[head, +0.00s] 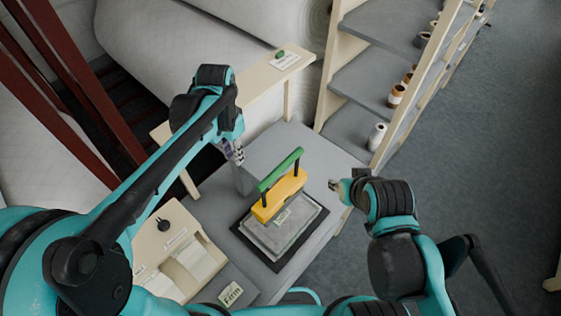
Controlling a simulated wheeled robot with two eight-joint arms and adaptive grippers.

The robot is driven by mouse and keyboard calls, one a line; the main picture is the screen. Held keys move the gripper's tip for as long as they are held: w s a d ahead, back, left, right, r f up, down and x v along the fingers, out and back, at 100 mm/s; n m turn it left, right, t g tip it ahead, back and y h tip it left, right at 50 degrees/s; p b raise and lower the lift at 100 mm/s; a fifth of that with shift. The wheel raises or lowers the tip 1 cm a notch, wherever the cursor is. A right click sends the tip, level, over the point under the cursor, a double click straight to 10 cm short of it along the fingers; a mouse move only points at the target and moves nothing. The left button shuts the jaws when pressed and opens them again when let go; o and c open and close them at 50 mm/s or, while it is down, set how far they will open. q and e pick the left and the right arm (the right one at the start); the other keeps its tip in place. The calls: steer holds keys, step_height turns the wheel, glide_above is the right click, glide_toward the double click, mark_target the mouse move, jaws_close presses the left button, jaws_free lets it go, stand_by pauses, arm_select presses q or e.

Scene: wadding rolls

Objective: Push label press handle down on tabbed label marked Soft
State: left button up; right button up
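The label press stands on the grey table, with a green handle (281,170) on two dark posts above a yellow head (279,197). A pale pad in a dark frame (250,258) lies under and in front of the head. A small pale label with green marking (283,217) lies on the pad at the head's front edge; its word is too small to read. My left gripper (238,156) is left of and behind the handle, apart from it. My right gripper (334,185) is to the right of the press, not touching it. Both sets of fingertips are too small to judge.
A label reading Firm (231,293) lies near the table's front. A cream box with compartments (205,262) stands left of the press. A shelf with several spools (377,132) is at the back right. Large white rolls (200,45) lie behind. The grey tabletop (290,145) behind the press is clear.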

arm_select(q)
glide_toward(279, 166)
steer(key=shift+f, duration=2.7)
arm_select(e)
steer(key=shift+d, duration=0.35)
arm_select(q)
step_height(279, 166, up, 6)
steer(key=p, duration=0.4)
arm_select(e)
step_height(279, 166, up, 4)
steer(key=shift+s+r, duration=0.1)
